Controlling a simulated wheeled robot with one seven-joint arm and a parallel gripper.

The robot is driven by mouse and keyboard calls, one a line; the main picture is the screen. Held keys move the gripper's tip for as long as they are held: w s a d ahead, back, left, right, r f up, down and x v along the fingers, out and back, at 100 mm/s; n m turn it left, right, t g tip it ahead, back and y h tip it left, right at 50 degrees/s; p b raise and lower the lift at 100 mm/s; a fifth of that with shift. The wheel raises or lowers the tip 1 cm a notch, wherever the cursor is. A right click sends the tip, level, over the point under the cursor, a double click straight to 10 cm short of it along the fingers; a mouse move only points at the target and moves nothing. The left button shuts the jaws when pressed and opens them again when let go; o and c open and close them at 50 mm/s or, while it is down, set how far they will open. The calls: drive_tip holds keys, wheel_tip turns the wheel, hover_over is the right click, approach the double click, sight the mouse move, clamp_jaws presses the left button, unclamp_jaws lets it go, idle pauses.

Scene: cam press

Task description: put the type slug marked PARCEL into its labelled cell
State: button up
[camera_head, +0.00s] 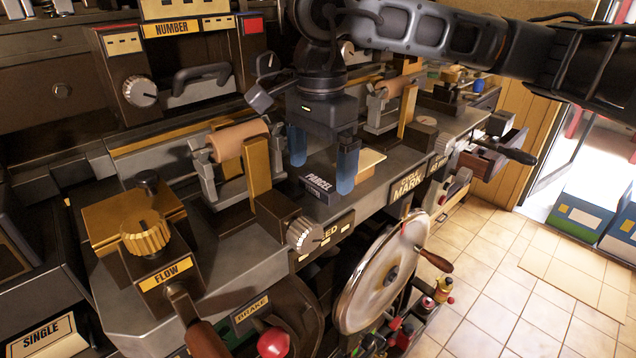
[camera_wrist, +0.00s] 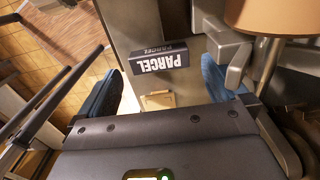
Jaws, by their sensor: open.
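The type slug marked PARCEL (camera_head: 319,186) is a dark block with white lettering, lying on the grey metal press bed. It also shows in the wrist view (camera_wrist: 160,62), upside down, with PARCEL on two of its faces. My gripper (camera_head: 322,160) is open and points down over the slug, with one blue finger on each side of it in the picture. In the wrist view my gripper (camera_wrist: 158,88) has the slug in line with the gap between its fingers. I cannot tell whether a finger touches it. I cannot make out a cell labelled PARCEL.
A cream plate (camera_head: 368,162) lies just behind the right finger. A copper roller (camera_head: 238,140) in a bracket stands close on the left. A MARK label (camera_head: 408,186), a knob (camera_head: 304,234) and a large handwheel (camera_head: 385,275) are at the front.

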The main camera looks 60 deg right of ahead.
drive_tip(key=shift+f, duration=1.2)
drive_tip(key=shift+c, duration=0.4)
drive_tip(key=c, duration=1.4)
drive_tip(key=shift+r, duration=0.15)
